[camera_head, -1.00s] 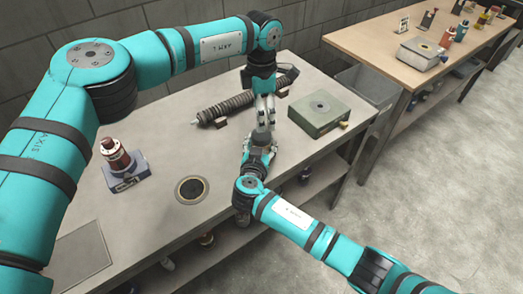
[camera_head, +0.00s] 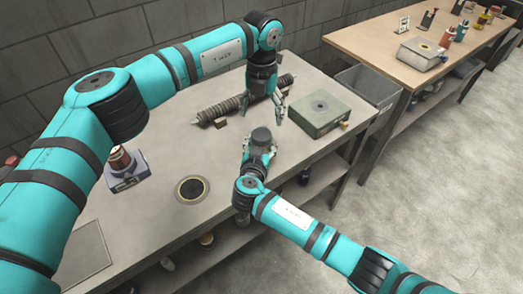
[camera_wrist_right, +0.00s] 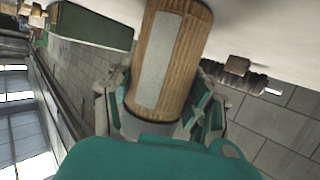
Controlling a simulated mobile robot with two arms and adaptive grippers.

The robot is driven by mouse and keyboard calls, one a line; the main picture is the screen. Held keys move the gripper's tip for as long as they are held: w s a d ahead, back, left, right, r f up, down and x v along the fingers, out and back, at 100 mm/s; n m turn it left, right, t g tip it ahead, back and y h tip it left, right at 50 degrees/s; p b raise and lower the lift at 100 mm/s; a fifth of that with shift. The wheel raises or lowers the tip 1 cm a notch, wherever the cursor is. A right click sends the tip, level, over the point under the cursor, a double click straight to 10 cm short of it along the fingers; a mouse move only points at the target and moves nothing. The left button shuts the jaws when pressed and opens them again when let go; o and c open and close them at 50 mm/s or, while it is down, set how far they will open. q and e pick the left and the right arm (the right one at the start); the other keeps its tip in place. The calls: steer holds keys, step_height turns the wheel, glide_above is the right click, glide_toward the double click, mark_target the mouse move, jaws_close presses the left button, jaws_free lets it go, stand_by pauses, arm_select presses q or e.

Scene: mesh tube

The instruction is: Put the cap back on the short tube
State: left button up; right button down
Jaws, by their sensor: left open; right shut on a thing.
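My right gripper (camera_head: 260,152) is shut on the short tube, a brown ribbed cylinder (camera_wrist_right: 188,60) with a pale label strip, seen in the right wrist view. In the head view the tube is seen from above, with a dark grey round cap (camera_head: 262,135) at its upper end.
A long dark ribbed tube (camera_head: 222,111) lies at the back of the grey table (camera_head: 150,222). A green box (camera_head: 320,112) is to the right. A blue stand (camera_head: 128,178) and a round dark-centred disc (camera_head: 192,189) are to the left. A grey bin (camera_head: 370,85) stands beyond.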

mark_target(262, 134)
arm_select(q)
steer(key=shift+n, duration=0.4)
steer(key=shift+f, duration=4.05)
steer(key=c, duration=1.3)
steer(key=shift+o, duration=0.2)
steer(key=m, duration=0.4)
steer(key=shift+a+m, duration=0.1)
steer(key=shift+m, duration=0.2)
steer(key=m, duration=0.5)
steer(key=shift+m, duration=0.4)
steer(key=o, duration=1.3)
